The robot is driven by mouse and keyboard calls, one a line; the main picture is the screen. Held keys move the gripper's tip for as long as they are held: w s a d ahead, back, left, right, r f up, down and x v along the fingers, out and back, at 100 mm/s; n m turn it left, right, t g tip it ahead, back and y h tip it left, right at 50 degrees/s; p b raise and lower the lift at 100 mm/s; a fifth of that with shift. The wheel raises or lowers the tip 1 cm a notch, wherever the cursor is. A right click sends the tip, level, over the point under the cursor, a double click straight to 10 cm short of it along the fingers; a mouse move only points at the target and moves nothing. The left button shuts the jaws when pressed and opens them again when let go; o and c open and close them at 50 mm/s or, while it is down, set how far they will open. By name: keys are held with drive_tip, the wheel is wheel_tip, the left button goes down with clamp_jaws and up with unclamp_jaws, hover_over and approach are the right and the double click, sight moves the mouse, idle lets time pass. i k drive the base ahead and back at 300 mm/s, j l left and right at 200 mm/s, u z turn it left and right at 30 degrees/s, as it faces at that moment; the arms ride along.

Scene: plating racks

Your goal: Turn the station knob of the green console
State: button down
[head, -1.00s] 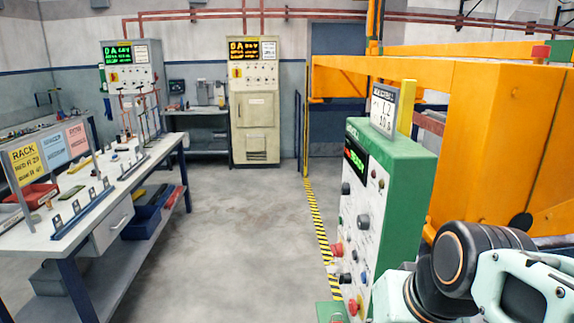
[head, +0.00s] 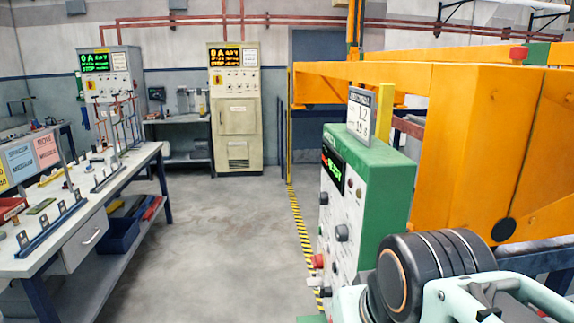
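The green console (head: 388,190) stands right of centre in the head view, a green box with a pale front panel seen at a steep angle. Its panel carries a small lit display (head: 332,168), several dark knobs, including a larger dark knob (head: 342,233), and a red button (head: 318,261). I cannot read which knob is the station knob. A sign (head: 359,115) stands on its top. My arm is at the lower right in front of the console and covers its lower part. My gripper's fingertips are not in view.
An orange steel frame (head: 470,150) stands behind and right of the console. A workbench (head: 85,215) with racks and bins is at left. A beige cabinet (head: 237,115) and a grey cabinet (head: 112,80) stand at the back. The floor (head: 210,240) between bench and console is clear.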

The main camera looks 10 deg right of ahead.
sight(323, 196)
drive_tip(key=i+j+z, duration=0.15)
drive_tip(key=j+z, duration=0.5)
drive_tip(key=j, duration=0.2)
drive_tip(key=i+j+z, duration=0.1)
drive_tip(key=j+z, duration=0.25)
drive_tip(key=j, duration=0.15)
